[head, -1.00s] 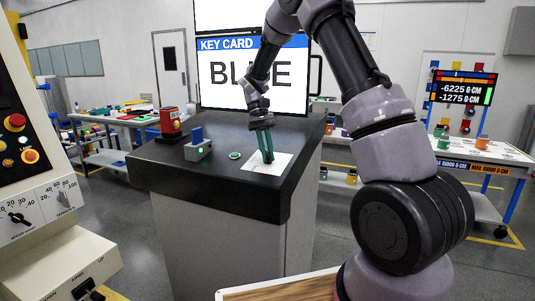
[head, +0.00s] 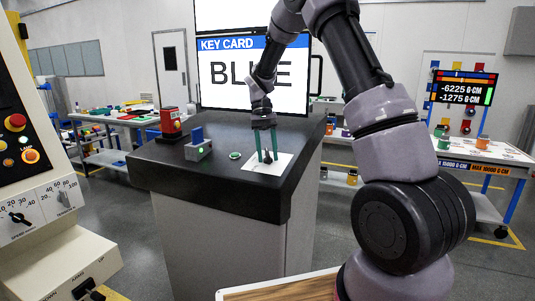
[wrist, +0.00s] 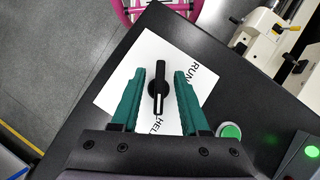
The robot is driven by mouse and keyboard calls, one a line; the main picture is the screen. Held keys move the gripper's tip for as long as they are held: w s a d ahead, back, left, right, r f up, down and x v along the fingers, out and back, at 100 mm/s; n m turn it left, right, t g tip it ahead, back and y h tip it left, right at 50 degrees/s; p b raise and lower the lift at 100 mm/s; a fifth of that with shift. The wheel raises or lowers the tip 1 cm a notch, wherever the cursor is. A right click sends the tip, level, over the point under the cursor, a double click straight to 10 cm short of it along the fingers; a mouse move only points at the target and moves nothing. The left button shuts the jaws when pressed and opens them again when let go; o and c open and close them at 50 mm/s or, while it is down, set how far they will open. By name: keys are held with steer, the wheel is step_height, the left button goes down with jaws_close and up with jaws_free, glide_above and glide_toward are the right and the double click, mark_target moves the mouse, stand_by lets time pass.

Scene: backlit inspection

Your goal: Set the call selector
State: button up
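The call selector is a black knob (wrist: 158,90) on a white plate (wrist: 126,80), seen in the wrist view. Its white mark points down in the picture, toward a label starting "HEL", partly hidden by my gripper; another label at the right reads "RUN". My gripper (wrist: 166,75) is open, its two teal fingers on either side of the knob with gaps visible on both sides. In the head view my gripper (head: 267,159) is low over the white plate (head: 286,162) on the dark console top; the knob is hard to make out there.
A round green button (head: 235,155) sits left of the plate. A grey box with a blue card and green light (head: 198,148) and a red device (head: 171,123) stand farther left. A screen (head: 250,75) behind reads "KEY CARD BLUE". A control panel (head: 40,190) stands at the left.

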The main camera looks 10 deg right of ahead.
steer(key=v, duration=1)
steer(key=shift+w+r, duration=0.2)
steer(key=shift+r, duration=0.15)
steer(key=s+d+r+t+y, duration=0.1)
steer(key=s+d+r+t, duration=0.15)
steer(key=s+r, duration=0.35)
steer(key=s+d+r+t+y, duration=0.1)
steer(key=s+d+r+t, duration=0.1)
steer(key=s+r+t, duration=0.45)
steer(key=s+d+f+m+t, duration=0.2)
steer(key=s+t, duration=0.2)
steer(key=s, duration=1)
steer(key=shift+s+m, duration=0.3)
